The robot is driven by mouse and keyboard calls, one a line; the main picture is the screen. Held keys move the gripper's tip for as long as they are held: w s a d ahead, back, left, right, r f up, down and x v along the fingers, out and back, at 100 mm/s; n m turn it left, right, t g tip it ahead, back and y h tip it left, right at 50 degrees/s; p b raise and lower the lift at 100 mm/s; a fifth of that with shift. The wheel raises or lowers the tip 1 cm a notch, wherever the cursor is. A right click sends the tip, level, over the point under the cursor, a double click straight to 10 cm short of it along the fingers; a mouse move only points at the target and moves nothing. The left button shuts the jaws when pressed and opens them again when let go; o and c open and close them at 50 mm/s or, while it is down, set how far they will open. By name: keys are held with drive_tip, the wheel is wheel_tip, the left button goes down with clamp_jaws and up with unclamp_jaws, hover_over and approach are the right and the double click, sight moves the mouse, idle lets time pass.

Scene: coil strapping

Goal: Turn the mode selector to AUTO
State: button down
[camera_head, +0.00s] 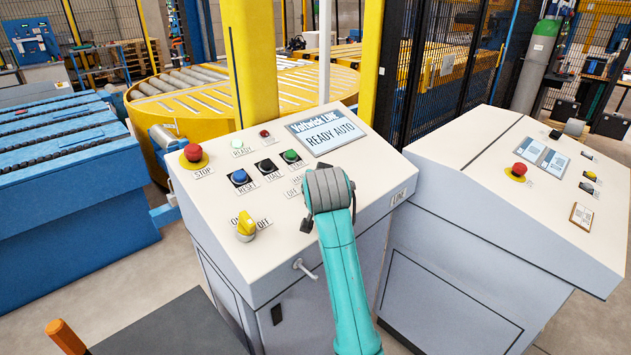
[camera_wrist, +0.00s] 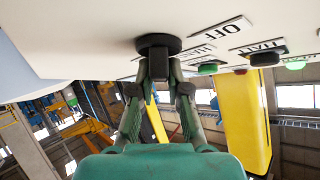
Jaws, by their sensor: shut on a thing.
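The control desk (camera_head: 225,190) has a sloped white top with a display (camera_head: 325,132) that reads "READY AUTO". In the wrist view, my gripper (camera_wrist: 158,70) is shut on a black selector knob (camera_wrist: 158,42) with a round base, set on the panel. Its fingers sit on either side of the knob's grip. An "OFF" label (camera_wrist: 224,30) and a partly readable "HAND" label lie to the right of the knob. In the head view, my wrist hides the knob and any AUTO label, so I cannot tell where it points.
A red STOP button (camera_head: 194,153), a blue RESET button (camera_head: 239,176), and a yellow ON/OFF knob (camera_head: 246,226) are on the same top. A second desk (camera_head: 510,180) stands at the right. A yellow post (camera_head: 252,65) rises behind the desk.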

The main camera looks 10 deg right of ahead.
drive_tip(key=shift+f+m+g+h, duration=0.25)
drive_tip(key=shift+m+g+h, duration=0.15)
drive_tip(key=shift+m+h, duration=0.6)
drive_tip(key=shift+m, duration=0.3)
drive_tip(key=shift+s, duration=0.1)
drive_tip(key=c, duration=1.1)
unclamp_jaws()
drive_tip(key=shift+c, duration=0.2)
drive_tip(key=shift+s+a+r, duration=0.15)
drive_tip(key=shift+s+r, duration=0.2)
drive_tip(key=v, duration=1.1)
drive_tip(key=shift+r, duration=0.1)
